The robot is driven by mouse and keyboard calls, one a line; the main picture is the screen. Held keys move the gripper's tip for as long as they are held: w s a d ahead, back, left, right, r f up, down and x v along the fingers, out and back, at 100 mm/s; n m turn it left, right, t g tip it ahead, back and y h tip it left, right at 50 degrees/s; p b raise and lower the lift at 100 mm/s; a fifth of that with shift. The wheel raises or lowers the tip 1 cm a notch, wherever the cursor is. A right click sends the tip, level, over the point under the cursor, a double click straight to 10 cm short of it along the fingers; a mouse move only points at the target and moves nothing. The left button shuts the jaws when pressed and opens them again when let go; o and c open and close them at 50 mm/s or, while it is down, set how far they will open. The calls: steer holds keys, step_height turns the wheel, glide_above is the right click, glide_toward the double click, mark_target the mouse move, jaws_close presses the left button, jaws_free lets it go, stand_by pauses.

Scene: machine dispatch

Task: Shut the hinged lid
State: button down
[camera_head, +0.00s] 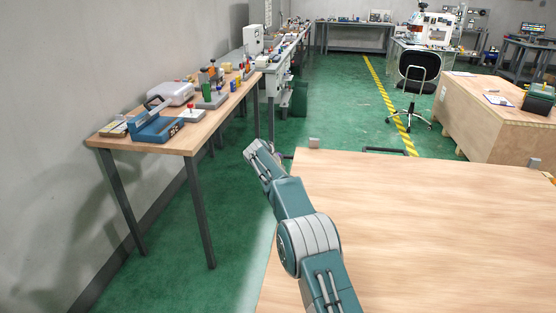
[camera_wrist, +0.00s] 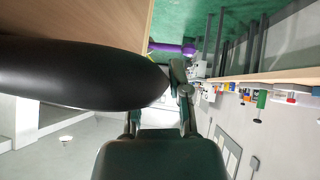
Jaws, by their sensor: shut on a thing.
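My gripper (camera_wrist: 180,82) shows in the wrist view, its fingers by the tapered end of a large, smooth dark rounded thing (camera_wrist: 75,72). One finger is partly hidden behind this thing, and the jaws are shut on it as far as I can tell. In the head view my arm reaches up from the bottom to the left edge of the wooden top; the fingers cannot be made out there. I cannot make out a hinged lid for certain. A blue device with a handle (camera_head: 155,128) and a closed-looking grey case (camera_head: 170,93) stand on the left bench.
The left bench (camera_head: 150,143) holds several small items. A wooden crate (camera_head: 495,120) carries a green case (camera_head: 540,99).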

steer(key=shift+s+a+f, duration=0.1)
steer(key=shift+f, duration=0.6)
steer(key=c, duration=0.6)
jaws_free()
steer(key=shift+a, duration=0.1)
steer(key=shift+r, duration=0.25)
steer(key=shift+r, duration=0.25)
steer(key=v, duration=1.1)
steer(key=shift+a, duration=0.25)
steer(key=shift+s, duration=0.25)
